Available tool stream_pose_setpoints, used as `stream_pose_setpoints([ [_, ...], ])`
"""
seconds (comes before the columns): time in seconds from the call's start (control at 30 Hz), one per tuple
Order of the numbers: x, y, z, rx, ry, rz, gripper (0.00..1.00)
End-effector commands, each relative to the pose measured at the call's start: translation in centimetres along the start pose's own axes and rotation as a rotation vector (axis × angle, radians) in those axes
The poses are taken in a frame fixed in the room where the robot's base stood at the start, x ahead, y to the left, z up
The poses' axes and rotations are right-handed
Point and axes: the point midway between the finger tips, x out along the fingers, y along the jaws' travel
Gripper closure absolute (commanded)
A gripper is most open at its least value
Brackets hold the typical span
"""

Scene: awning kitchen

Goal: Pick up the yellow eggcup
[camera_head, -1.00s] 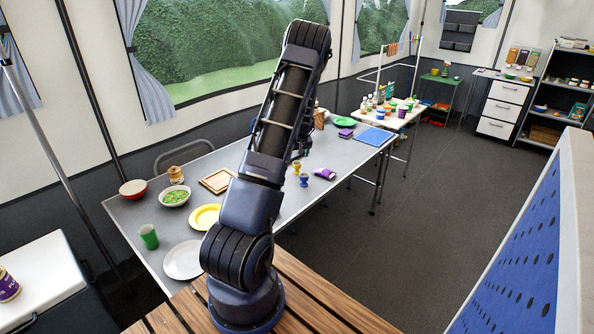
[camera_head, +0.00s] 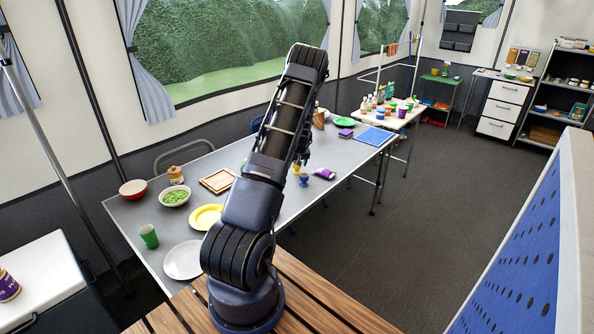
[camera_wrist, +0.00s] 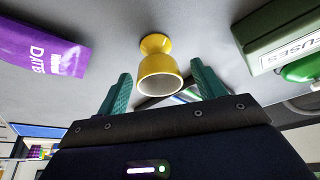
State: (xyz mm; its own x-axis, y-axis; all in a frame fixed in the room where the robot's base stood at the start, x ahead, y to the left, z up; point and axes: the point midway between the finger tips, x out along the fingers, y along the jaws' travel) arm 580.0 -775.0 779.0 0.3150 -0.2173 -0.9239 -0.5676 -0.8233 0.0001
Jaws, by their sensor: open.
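The yellow eggcup (camera_wrist: 158,72) stands on the grey table in the wrist view, seen at a steep angle, with its bowl toward me. My gripper (camera_wrist: 157,85) is open, with one green finger on each side of the eggcup's bowl. I cannot tell whether either finger touches it. In the head view the eggcup (camera_head: 297,168) is a small yellow shape beside my arm, and my gripper (camera_head: 302,158) is mostly hidden behind the arm.
A blue eggcup (camera_head: 304,180) stands close by, with a purple packet (camera_head: 324,173) to its right; the packet (camera_wrist: 45,45) shows at the wrist view's left. A green box (camera_wrist: 285,35) is at its right. Plates, bowls and a wooden tray (camera_head: 218,180) are on the table (camera_head: 190,225).

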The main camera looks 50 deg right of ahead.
Motion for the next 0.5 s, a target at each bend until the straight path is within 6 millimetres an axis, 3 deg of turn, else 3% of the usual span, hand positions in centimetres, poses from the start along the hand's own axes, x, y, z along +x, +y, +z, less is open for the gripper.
stream_pose_setpoints([
  [0.13,1.7,0.0,0.1,0.0,0.0,0.0,0.32],
  [0.4,2.0,0.0,0.0,0.0,0.0,0.0,0.32],
  [0.5,2.0,0.0,0.0,0.0,0.0,0.0,0.51],
])
